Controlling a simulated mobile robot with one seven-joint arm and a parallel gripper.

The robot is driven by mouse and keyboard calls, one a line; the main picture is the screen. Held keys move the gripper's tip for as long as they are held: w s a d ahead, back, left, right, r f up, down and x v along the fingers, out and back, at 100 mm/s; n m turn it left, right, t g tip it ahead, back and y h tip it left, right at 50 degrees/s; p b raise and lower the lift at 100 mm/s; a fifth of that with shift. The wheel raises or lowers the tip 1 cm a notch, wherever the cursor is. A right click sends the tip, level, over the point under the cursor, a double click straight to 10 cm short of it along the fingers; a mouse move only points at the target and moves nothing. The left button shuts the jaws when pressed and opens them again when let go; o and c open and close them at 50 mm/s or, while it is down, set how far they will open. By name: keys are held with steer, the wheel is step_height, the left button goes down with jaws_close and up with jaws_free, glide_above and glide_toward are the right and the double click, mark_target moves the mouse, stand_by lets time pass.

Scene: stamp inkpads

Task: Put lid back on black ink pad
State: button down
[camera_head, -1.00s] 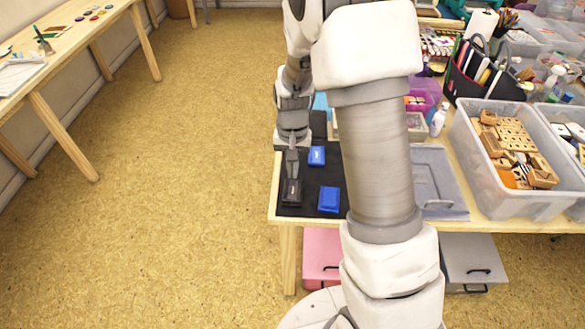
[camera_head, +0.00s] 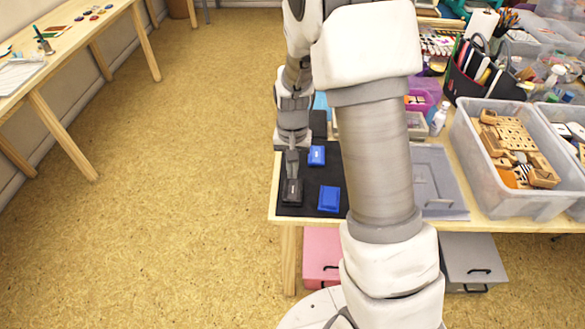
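A small black ink pad (camera_head: 292,194) with a pale label mark lies near the left front edge of a dark mat (camera_head: 312,204) on the wooden table. My gripper (camera_head: 292,180) points down right at the pad's far side, and its dark fingers overlap the pad in this view. The fingers are too small and dark to show whether they are apart or closed on anything. I cannot make out a separate black lid, or whether one sits on the pad. A blue ink pad (camera_head: 317,154) lies to the right and farther back, and a blue block-like piece (camera_head: 329,198) lies front right.
My arm hides the table's middle. A grey flat lid or tray (camera_head: 437,176) and a clear bin of wooden stamps (camera_head: 508,196) are to the right. A pink drawer box (camera_head: 318,248) stands below. The floor on the left is clear.

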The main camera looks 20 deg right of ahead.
steer(key=shift+f+b, duration=2.1)
steer(key=shift+f, duration=0.9)
steer(key=shift+r, duration=0.15)
step_height(320, 180, up, 7)
steer(key=p, duration=0.5)
step_height(320, 180, up, 8)
steer(key=r+t+p, duration=0.1)
glide_above(293, 190)
steer(key=s, duration=0.2)
steer(key=s+r+n+t+p, duration=0.15)
steer(key=s+r, duration=0.35)
steer(key=r, duration=0.5)
steer(key=s+r+n+t+p, duration=0.1)
steer(key=s+r+n+t, duration=0.1)
steer(key=s+r, duration=0.7)
steer(key=s+t, duration=0.1)
steer(key=s, duration=0.3)
steer(key=shift+r+p, duration=0.15)
steer(key=shift+p, duration=0.2)
